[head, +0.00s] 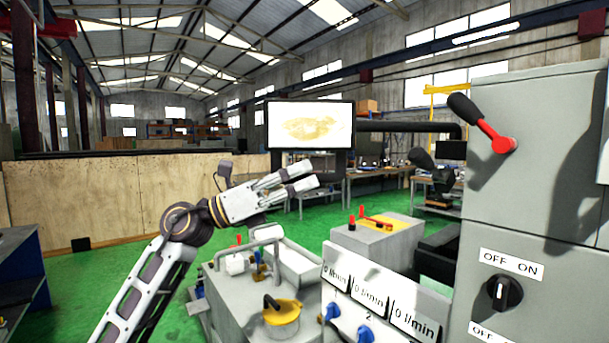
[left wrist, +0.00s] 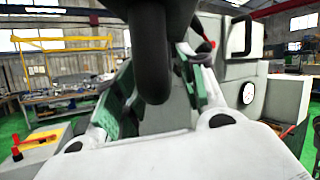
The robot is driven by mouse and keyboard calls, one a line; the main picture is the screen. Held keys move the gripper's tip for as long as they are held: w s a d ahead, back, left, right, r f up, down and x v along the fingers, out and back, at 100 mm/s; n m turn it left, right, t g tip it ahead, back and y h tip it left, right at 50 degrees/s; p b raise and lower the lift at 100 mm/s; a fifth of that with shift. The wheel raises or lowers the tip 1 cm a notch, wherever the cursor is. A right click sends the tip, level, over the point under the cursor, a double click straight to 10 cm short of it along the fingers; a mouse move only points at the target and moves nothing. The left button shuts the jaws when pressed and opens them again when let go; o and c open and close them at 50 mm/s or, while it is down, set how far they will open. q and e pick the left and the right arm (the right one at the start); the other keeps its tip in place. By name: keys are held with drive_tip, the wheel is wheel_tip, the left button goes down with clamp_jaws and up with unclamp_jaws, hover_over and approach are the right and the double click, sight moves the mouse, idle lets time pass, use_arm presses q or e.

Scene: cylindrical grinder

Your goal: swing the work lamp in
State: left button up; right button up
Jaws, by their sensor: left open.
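A black-framed panel with a bright white face (head: 310,125) hangs on a black horizontal arm (head: 410,127) that reaches toward the grey cabinet. I cannot tell for certain that it is the work lamp. My left gripper (head: 311,176) is open just below the panel, its fingers pointing right. In the left wrist view a thick black bar with a rounded end (left wrist: 152,65) hangs down between the spread, green-padded fingers of the gripper (left wrist: 160,95). I cannot tell whether the bar touches them. My right gripper is not in view.
A grey control cabinet (head: 535,150) with a red-and-black lever (head: 485,128) stands at the right. Below my left gripper are a grey tank unit (head: 235,290) and a flow-meter panel (head: 370,300). Green floor is free at the left.

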use_arm(q)
drive_tip(key=shift+c, duration=1.4)
clamp_jaws()
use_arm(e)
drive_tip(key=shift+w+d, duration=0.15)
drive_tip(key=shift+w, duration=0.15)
use_arm(q)
drive_tip(key=shift+w+a, duration=0.1)
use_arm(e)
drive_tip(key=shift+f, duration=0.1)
